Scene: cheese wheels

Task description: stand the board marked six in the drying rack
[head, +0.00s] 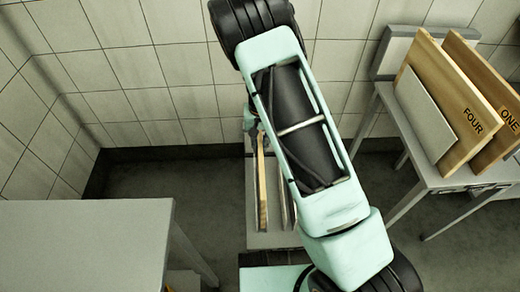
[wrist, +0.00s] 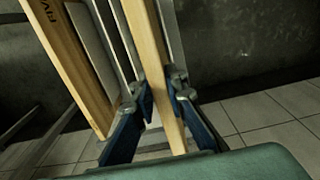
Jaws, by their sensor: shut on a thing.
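My gripper (wrist: 160,98) is shut on the edge of a wooden board (wrist: 147,45) in the wrist view. The face of this board is turned away, so its mark cannot be read. Thin grey plates (wrist: 168,32) stand close on both sides of it, like dividers of a rack. In the head view a wooden board (head: 262,190) stands upright, edge-on, beside grey plates (head: 283,195) on a low grey base (head: 272,240). My arm covers the gripper and much of this spot. Whether the held board rests on the base cannot be told.
Another wooden board (wrist: 68,60), seemingly marked FIVE, stands left of the held one. On the right table (head: 440,180), boards marked FOUR (head: 455,100) and ONE (head: 500,110) lean beside a grey plate (head: 425,112). The left table (head: 80,240) has a bare top.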

